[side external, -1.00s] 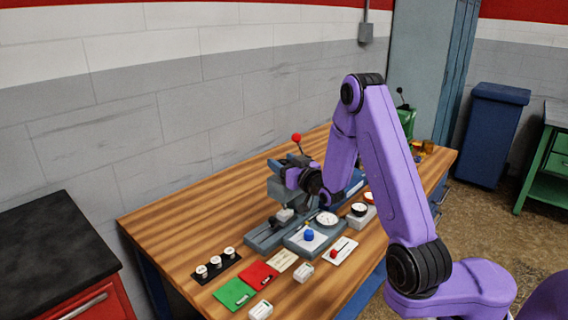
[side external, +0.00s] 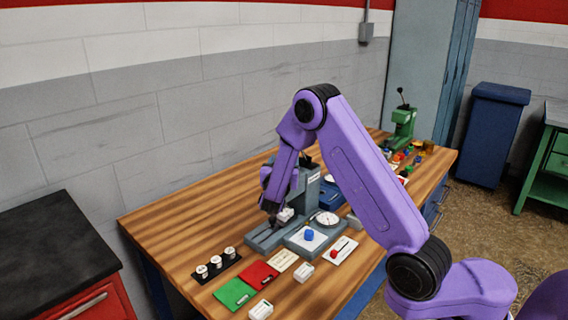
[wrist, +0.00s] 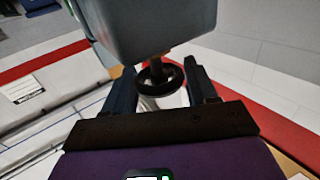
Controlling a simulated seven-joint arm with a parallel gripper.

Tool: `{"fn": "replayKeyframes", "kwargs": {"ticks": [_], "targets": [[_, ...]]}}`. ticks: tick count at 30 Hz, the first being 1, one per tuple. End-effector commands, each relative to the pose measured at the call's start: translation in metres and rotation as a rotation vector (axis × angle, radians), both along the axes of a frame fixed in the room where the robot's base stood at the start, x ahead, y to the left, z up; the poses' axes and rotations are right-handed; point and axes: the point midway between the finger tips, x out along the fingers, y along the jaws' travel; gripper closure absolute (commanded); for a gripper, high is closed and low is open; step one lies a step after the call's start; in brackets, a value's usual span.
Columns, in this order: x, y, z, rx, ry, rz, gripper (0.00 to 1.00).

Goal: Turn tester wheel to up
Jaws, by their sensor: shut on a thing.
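The grey tester (side external: 308,190) stands on the wooden bench, partly hidden behind my arm. In the wrist view its grey body (wrist: 150,25) fills the top middle, and a dark round wheel (wrist: 171,78) on a short shaft sits below it. My gripper (wrist: 160,80) has one finger on each side of the wheel and is shut on it. In the side view my gripper (side external: 273,212) points down beside the tester, over its base; the wheel cannot be made out there.
A dial gauge (side external: 327,218) and a panel with a blue knob (side external: 309,236) lie in front of the tester. Red (side external: 259,274) and green (side external: 235,294) pads, small white blocks and several white pegs are nearer. A green press (side external: 402,128) stands far right. The bench's left part is clear.

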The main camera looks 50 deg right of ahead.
Motion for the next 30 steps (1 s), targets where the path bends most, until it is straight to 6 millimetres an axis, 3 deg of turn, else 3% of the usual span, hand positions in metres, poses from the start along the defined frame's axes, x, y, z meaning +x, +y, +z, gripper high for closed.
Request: {"fn": "replayKeyframes", "kwargs": {"ticks": [9,25,26,27,30], "targets": [[0.0010,0.0012,0.0003,-0.001,0.000,-0.102,0.73],[0.0006,0.0002,0.0008,-0.002,-0.003,-0.123,0.73],[0.0006,0.0002,0.0009,-0.002,-0.003,-0.123,0.33],[0.0007,0.0001,0.0009,-0.002,-0.003,-0.123,0.23],[0.0006,0.0000,0.0007,-0.001,-0.003,-0.123,0.23]]}}
